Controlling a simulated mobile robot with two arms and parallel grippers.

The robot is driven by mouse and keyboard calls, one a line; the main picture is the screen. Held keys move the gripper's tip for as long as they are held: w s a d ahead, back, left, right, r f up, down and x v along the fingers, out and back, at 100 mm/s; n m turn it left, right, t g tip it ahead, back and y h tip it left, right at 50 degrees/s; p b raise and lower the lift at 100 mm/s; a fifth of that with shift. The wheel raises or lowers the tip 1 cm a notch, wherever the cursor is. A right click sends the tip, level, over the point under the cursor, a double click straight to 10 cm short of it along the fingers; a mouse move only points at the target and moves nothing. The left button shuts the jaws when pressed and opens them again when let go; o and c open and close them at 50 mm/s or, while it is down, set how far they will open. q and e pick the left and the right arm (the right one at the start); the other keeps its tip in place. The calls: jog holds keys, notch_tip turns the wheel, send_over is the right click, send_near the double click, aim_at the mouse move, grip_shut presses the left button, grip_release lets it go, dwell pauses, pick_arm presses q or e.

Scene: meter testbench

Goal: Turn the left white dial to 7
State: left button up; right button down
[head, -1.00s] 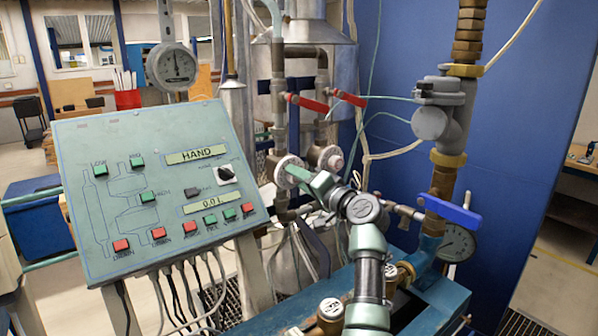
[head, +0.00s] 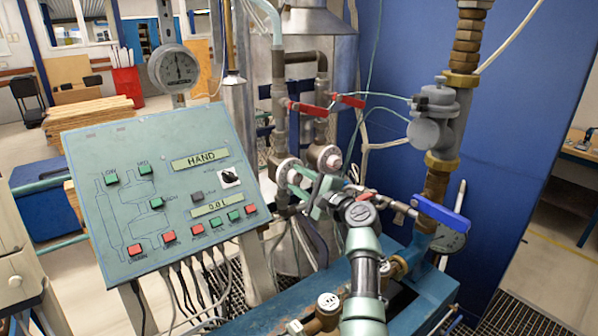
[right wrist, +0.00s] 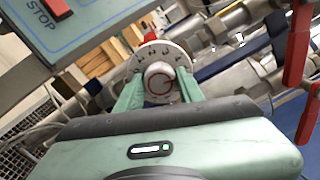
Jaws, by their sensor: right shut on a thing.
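The left white dial (head: 284,169) sits on a pipe valve right of the control panel, its face partly hidden by my gripper in the head view. In the right wrist view the dial (right wrist: 160,58) shows a round white face with dark marks and a grey centre knob with a red ring mark. My right gripper (head: 302,178) reaches it from the front. Its two green fingers (right wrist: 158,88) are shut on the dial, one on each side of the knob. I cannot read the dial's setting. My left gripper is not in view.
A second white dial (head: 326,158) stands close on the right. Red lever handles (head: 310,107) are above, and a blue lever (head: 442,214) is to the right. The control panel (head: 160,190), with buttons and hanging cables, stands close on the left.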

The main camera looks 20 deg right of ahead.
jog(key=m+p, duration=0.2)
jog(key=m, duration=0.1)
jog(key=m+p, duration=0.1)
jog(key=m, duration=0.1)
jog(key=shift+m, duration=0.3)
jog(key=m, duration=0.2)
jog(key=shift+f+m+p, duration=0.15)
jog(key=shift+m+p, duration=0.15)
jog(key=shift+p, duration=0.1)
jog(key=shift+m, duration=2.1)
jog(key=shift+f, duration=0.1)
jog(key=c, duration=1)
grip_release()
jog(key=shift+o, duration=0.5)
jog(key=shift+s+d, duration=0.1)
jog(key=shift+s, duration=0.05)
